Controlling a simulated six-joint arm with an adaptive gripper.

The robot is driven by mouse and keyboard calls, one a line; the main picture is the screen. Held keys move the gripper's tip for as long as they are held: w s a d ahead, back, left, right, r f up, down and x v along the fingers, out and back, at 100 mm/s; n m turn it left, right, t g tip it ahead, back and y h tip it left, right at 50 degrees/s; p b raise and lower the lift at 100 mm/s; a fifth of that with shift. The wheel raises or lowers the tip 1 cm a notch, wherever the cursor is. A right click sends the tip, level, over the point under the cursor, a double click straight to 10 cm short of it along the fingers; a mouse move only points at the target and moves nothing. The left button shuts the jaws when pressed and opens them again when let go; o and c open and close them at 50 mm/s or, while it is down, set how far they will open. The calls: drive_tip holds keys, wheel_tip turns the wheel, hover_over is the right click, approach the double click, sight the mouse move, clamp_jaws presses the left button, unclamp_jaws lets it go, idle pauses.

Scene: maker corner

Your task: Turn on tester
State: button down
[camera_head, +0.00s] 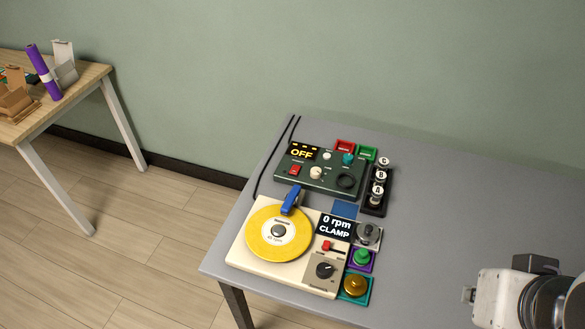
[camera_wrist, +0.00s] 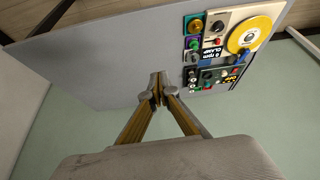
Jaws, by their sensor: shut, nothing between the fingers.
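The dark green tester (camera_head: 322,179) lies at the back of the grey table, and its display (camera_head: 302,153) reads OFF in yellow. A red switch (camera_head: 295,169) sits at its left, with a white knob (camera_head: 316,173), a teal knob (camera_head: 348,158) and a round black part beside it. The tester also shows in the wrist view (camera_wrist: 213,84), small and upside down. My gripper (camera_wrist: 157,87) is shut and empty, apart from the tester. In the head view only part of my arm shows at the lower right; the fingertips are not visible there.
A cream turntable device (camera_head: 306,278) with a yellow disc (camera_head: 266,236) stands in front of the tester, its display reading 0 rpm CLAMP. Coloured trays with knobs and a dark rack (camera_head: 374,207) stand alongside. The table's right side (camera_head: 450,220) is clear. Another table (camera_head: 75,84) stands left.

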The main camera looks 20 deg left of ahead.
drive_tip(key=w+a+f+n, duration=0.1)
drive_tip(key=w+a+f, duration=0.5)
drive_tip(key=w+a, duration=0.4)
drive_tip(key=w+a+f+n, duration=0.1)
drive_tip(key=w+a+f, duration=0.5)
drive_tip(key=w+a, duration=0.4)
drive_tip(key=w+a+f+n+t+h, duration=0.1)
drive_tip(key=w+a+f, duration=0.6)
drive_tip(key=a, duration=1.1)
drive_tip(key=shift+w, duration=1.7)
drive_tip(key=w+a+r+m+t, duration=0.1)
drive_tip(key=w+a+r+m, duration=0.1)
drive_tip(key=w+r+m, duration=0.1)
drive_tip(key=shift+a+y, duration=0.35)
drive_tip(key=shift+y, duration=0.05)
drive_tip(key=shift+w+f, duration=0.1)
